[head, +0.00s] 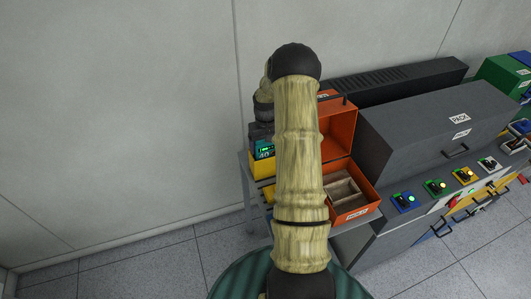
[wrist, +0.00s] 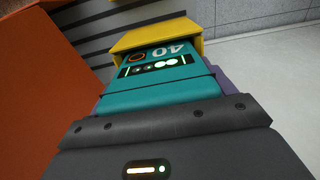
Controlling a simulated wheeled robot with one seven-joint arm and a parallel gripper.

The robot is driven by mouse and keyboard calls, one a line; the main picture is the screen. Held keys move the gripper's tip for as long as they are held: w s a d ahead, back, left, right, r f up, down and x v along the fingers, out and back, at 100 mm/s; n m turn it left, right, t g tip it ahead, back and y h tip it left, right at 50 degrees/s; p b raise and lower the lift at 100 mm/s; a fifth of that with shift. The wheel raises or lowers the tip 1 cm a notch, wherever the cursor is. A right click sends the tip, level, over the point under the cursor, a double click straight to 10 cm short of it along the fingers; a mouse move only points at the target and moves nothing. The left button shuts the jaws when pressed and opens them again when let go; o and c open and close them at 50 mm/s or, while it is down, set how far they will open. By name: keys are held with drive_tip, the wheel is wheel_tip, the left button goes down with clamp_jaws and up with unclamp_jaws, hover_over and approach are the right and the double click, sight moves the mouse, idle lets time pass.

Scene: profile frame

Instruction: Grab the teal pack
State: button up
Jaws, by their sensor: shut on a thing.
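The teal pack (wrist: 160,88) shows in the wrist view with "40" and a row of green-white lights on its face. Its far end sits inside a yellow holder (wrist: 150,36). In the head view the teal pack (head: 264,148) is at the left end of the bench, with the yellow holder (head: 263,167) below and around it. My gripper (wrist: 172,125) is shut on the near part of the pack; its dark grey front hides that end. In the head view my gripper (head: 261,128) is a dark shape just above the pack, partly hidden by my arm.
An open orange box (head: 337,123) with a divided wooden insert (head: 343,190) stands right of the pack. A large grey cabinet (head: 435,125) labelled "PACK" and coloured switches (head: 435,187) lie further right. A wall is behind; the floor at left is clear.

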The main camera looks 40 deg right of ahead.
wheel_tip(320, 180, up, 10)
drive_tip(key=b, duration=0.2)
drive_tip(key=shift+b, duration=0.3)
drive_tip(key=shift+r, duration=0.1)
idle(0.5)
